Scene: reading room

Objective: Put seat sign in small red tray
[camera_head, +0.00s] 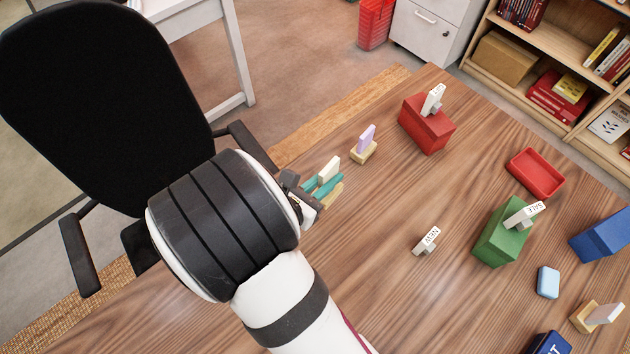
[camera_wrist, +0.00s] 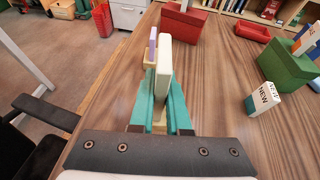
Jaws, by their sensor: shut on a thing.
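My gripper (camera_head: 323,182) has teal fingers and is over the table's left edge side, shut on a cream sign (camera_head: 329,169) with a tan base showing below the fingers. In the wrist view the cream sign (camera_wrist: 165,64) stands upright between the fingers (camera_wrist: 161,100). Its face is edge-on, so I cannot read any word on it or confirm it is the seat sign. I cannot tell whether its base touches the table. The small red tray (camera_head: 536,174) lies empty at the far right; it also shows in the wrist view (camera_wrist: 252,32).
A lilac sign (camera_head: 366,140) stands just beyond my gripper. A red box (camera_head: 427,128) and a green box (camera_head: 499,236) bear signs. A NEW sign (camera_head: 427,241), blue box (camera_head: 602,236) and light-blue block (camera_head: 548,282) stand rightward. Bare wood lies between.

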